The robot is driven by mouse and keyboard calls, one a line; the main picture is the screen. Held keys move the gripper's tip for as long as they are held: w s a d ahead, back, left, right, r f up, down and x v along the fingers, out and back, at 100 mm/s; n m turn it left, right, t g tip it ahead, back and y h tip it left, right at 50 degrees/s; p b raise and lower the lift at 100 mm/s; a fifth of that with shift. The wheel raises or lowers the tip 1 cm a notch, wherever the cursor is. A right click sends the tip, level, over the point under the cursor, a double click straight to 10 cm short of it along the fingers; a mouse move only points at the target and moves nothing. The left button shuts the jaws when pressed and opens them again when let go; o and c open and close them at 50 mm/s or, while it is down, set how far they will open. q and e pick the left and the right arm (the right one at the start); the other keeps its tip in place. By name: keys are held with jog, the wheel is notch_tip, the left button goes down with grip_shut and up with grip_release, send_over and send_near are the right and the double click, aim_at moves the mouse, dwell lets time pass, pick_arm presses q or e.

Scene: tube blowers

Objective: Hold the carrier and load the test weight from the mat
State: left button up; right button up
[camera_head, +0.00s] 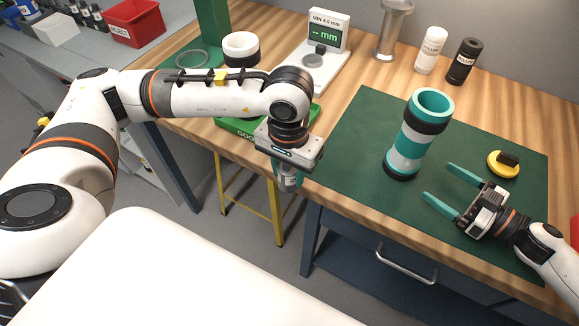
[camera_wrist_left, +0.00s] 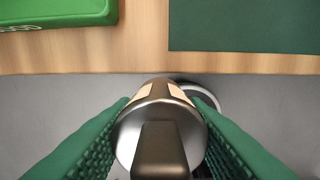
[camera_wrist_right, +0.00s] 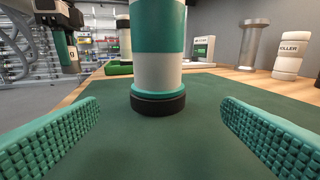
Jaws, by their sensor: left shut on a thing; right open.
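The carrier (camera_head: 411,146), a tube with teal, white and black bands and an open top, stands upright on the green mat (camera_head: 350,130). It also shows in the right wrist view (camera_wrist_right: 158,65). My right gripper (camera_head: 440,181) is open and low over the mat, its fingers pointing at the carrier's lower part, apart from it. My left gripper (camera_head: 288,187) is shut on the test weight, a silver cylinder with a dark knob (camera_wrist_left: 160,150). It hangs beyond the table's front edge, left of the mat.
A yellow disc with a black handle (camera_head: 503,164) lies on the mat right of the carrier. A green tray (camera_head: 236,128) sits behind my left wrist.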

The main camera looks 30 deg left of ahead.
aim_at(416, 167)
pick_arm(q)
jog(key=shift+s+f, duration=0.15)
jog(key=shift+f, duration=0.05)
pick_arm(e)
jog(key=shift+a, duration=0.45)
pick_arm(q)
jog(key=shift+f+b, duration=0.85)
jog(key=shift+b, duration=0.1)
pick_arm(e)
jog(key=x, duration=0.5)
jog(key=shift+f, duration=0.1)
pick_arm(q)
jog(key=shift+r+p, duration=0.45)
pick_arm(e)
jog(key=shift+x, duration=1)
pick_arm(q)
jog(key=shift+r, duration=0.1)
pick_arm(e)
jog(key=shift+x, duration=0.85)
jog(key=c, duration=1)
